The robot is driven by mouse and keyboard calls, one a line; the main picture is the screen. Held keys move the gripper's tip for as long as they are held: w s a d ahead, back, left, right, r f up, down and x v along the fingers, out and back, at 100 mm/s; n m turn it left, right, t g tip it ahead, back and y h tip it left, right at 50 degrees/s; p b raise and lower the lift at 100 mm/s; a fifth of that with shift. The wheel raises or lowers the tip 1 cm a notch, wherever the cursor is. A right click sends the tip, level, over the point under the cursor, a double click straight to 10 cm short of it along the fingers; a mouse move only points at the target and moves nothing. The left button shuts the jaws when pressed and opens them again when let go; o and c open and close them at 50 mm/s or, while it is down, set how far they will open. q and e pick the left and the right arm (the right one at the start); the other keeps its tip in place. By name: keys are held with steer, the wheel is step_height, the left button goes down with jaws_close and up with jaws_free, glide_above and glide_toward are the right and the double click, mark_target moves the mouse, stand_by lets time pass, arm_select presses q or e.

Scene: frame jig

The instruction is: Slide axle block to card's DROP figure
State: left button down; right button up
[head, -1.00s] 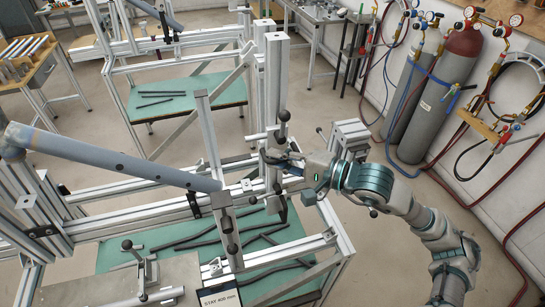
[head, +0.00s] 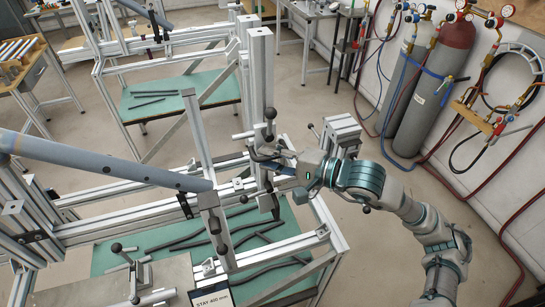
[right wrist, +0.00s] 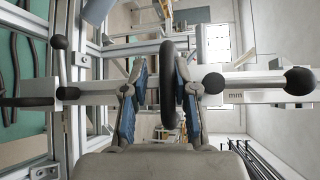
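A tall aluminium post (head: 261,75) stands mid-frame in the head view. A block with black-knobbed levers sits partway up it, apparently the axle block; its upper knob (head: 270,113) shows above my right gripper (head: 268,156). In the right wrist view, my blue-padded fingers (right wrist: 160,95) stand on both sides of a dark upright bar or rim (right wrist: 168,90). A gap shows on its left side, so the gripper looks open around it. A card (head: 212,297) reading "STAY 400 mm" is cut by the bottom edge; no DROP figure is readable. My left gripper is not visible.
A long grey-blue tube (head: 100,160) crosses from the left to a shorter post (head: 200,140). Dark bars lie on a green surface (head: 120,262) below. Gas cylinders (head: 437,90) and red hoses line the right wall.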

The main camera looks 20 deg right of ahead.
steer(key=shift+a, duration=0.2)
steer(key=v, duration=1.2)
steer(key=shift+d, duration=0.2)
stand_by(0.3)
steer(key=shift+a, duration=0.1)
